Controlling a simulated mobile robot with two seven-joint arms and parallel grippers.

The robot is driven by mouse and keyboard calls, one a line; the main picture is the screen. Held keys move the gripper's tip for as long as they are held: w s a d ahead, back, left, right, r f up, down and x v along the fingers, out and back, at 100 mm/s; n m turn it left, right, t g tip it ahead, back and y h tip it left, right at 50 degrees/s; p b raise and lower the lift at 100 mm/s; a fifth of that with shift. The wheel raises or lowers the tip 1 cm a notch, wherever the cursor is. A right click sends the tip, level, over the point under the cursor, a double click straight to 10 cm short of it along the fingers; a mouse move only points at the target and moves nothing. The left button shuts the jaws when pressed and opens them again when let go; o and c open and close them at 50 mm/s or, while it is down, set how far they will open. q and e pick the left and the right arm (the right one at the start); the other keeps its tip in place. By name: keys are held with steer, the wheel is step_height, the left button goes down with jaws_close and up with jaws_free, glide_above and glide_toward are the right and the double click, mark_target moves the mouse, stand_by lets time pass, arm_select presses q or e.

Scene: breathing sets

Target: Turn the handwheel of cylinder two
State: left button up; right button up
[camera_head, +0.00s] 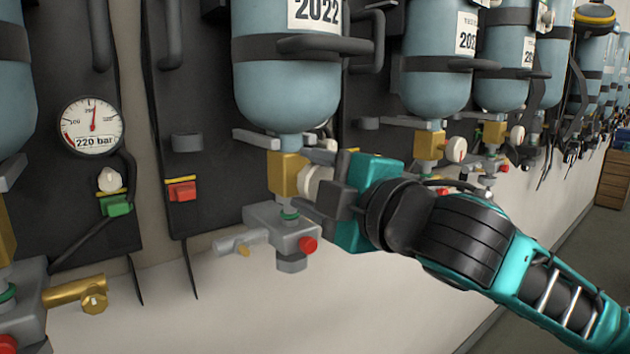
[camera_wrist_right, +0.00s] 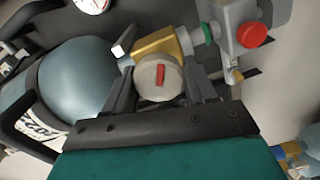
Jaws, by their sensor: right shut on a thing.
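The blue-grey cylinder (camera_head: 287,85) labelled 2022 hangs upside down on the rack, with a brass valve (camera_head: 284,174) at its lower end. The pale round handwheel (camera_head: 312,182) sits on the right side of this valve. My right gripper (camera_head: 327,186) reaches in from the right and is shut on the handwheel. In the right wrist view the handwheel (camera_wrist_right: 158,81), with a red mark on its face, sits between the two dark fingers (camera_wrist_right: 163,92). The brass valve (camera_wrist_right: 165,45) is just behind it. My left gripper is not in view.
A grey block with a red knob (camera_head: 308,245) is below the valve. A pressure gauge (camera_head: 92,126) and a green connector (camera_head: 117,205) are at left. More cylinders (camera_head: 437,75) hang in a row to the right. A brass fitting (camera_head: 80,293) juts out at lower left.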

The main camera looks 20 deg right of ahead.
steer(key=o, duration=1)
steer(key=shift+c, duration=0.2)
steer(key=shift+s, duration=0.1)
